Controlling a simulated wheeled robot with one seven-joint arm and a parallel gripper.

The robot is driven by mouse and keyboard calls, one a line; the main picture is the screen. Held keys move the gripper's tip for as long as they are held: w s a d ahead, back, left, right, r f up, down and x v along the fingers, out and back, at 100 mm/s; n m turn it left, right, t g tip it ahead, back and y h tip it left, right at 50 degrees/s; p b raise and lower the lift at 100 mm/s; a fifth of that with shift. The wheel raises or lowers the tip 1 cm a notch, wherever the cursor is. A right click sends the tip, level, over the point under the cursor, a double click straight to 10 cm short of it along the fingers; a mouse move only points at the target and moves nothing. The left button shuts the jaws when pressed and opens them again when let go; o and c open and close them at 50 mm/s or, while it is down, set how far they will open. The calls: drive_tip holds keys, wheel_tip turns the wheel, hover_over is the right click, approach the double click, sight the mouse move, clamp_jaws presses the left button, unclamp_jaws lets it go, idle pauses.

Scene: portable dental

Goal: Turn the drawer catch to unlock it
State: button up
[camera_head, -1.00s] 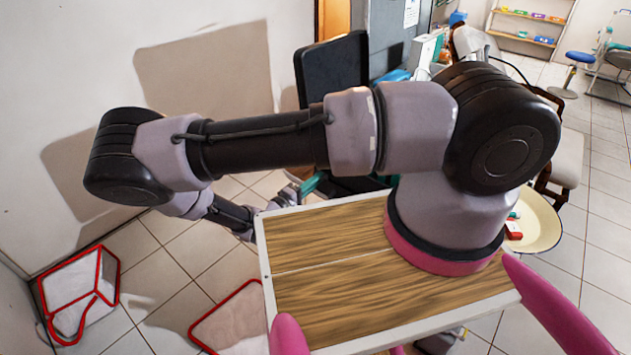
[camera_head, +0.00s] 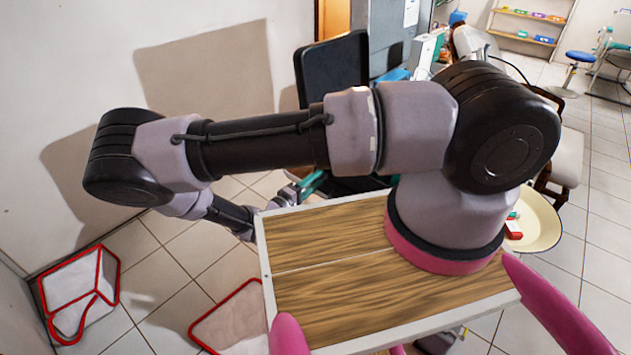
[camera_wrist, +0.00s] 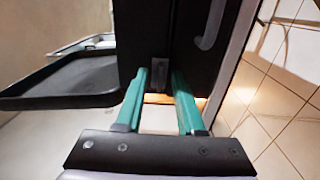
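In the wrist view, my gripper (camera_wrist: 160,80) has two teal fingers with a clear gap between them. A small dark upright block (camera_wrist: 159,72), which looks like the drawer catch, shows between the fingertips on the dark cabinet face (camera_wrist: 190,45). I cannot tell whether either finger touches it. A curved grey handle (camera_wrist: 212,25) is on the same face, up and to the right. In the head view, only a bit of my gripper (camera_head: 312,184) shows beyond the wooden top; the catch is hidden there.
A dark tray (camera_wrist: 65,82) juts out left of the fingers in the wrist view. In the head view, a dark upright panel (camera_head: 332,75) stands behind my gripper, and a cream round tray (camera_head: 540,222) lies at right. Red-edged white boxes (camera_head: 80,290) stand on the floor.

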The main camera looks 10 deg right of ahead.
drive_tip(key=v, duration=1)
drive_tip(key=shift+s+a, duration=0.2)
drive_tip(key=shift+a, duration=0.1)
drive_tip(key=w+d+r+m+g+y, duration=0.1)
drive_tip(key=d+r+m+g+y, duration=0.4)
drive_tip(key=r, duration=1)
drive_tip(key=w+r+m+g+y, duration=0.2)
drive_tip(key=r+m+g+y, duration=0.35)
drive_tip(key=r, duration=0.95)
drive_tip(key=s+d+r+t+y, duration=0.2)
drive_tip(key=s+d+r, duration=0.1)
drive_tip(key=r, duration=0.4)
drive_tip(key=s+d+r+t+y, duration=0.2)
drive_tip(key=s+d+r, duration=0.1)
drive_tip(key=r, duration=0.4)
drive_tip(key=s+d+r+t+y, duration=0.2)
drive_tip(key=s+d+r+t, duration=0.1)
drive_tip(key=r, duration=0.5)
drive_tip(key=shift+s+d+m, duration=0.35)
drive_tip(key=shift+s+d, duration=0.1)
drive_tip(key=shift+d, duration=0.4)
drive_tip(key=shift+r, duration=0.1)
